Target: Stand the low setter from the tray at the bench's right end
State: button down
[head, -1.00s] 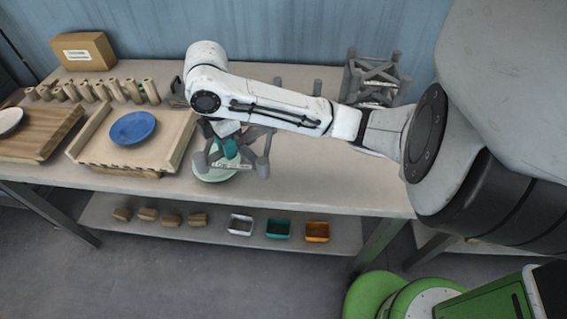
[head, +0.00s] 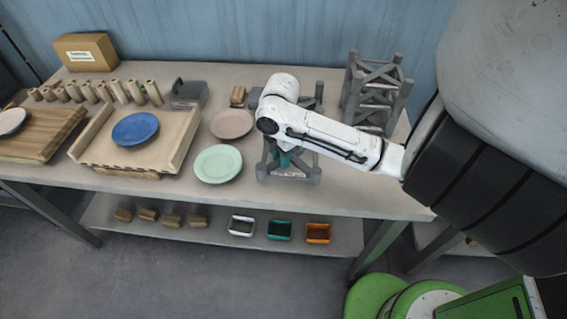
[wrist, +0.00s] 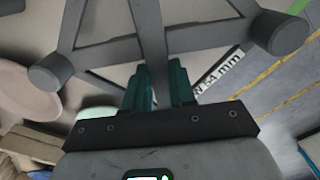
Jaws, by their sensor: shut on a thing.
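The grey setter (head: 315,172), a frame with round legs and cross braces, is held by my gripper (head: 284,158) over the front middle of the bench (head: 225,190). In the wrist view the teal fingers of my gripper (wrist: 160,88) are shut on a bar of the setter (wrist: 95,55), and a white label ending in "mm" shows on it. My arm hides part of the setter in the head view, and I cannot tell whether its legs touch the bench. Another grey frame (head: 316,92) stands partly hidden behind my arm.
A tall stack of grey frames (head: 377,90) stands at the bench's right end. Left of my gripper lie a mint plate (head: 218,163) and a pinkish plate (head: 231,124). A wooden tray (head: 178,150) bears a blue plate (head: 134,128). Bins (head: 279,230) sit on the lower shelf.

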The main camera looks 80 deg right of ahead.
jog(key=shift+s+d+f+p, duration=0.1)
jog(key=shift+s+f+p, duration=0.1)
jog(key=shift+f, duration=0.75)
jog(key=shift+s+d+f+p, duration=0.1)
jog(key=shift+f+p, duration=0.1)
jog(key=shift+f, duration=0.7)
jog(key=shift+f, duration=0.15)
jog(key=c, duration=0.9)
grip_release()
jog(key=shift+c, duration=0.2)
notch_tip(320, 180, up, 12)
jog(key=shift+r+b, duration=0.2)
jog(key=shift+b, duration=0.1)
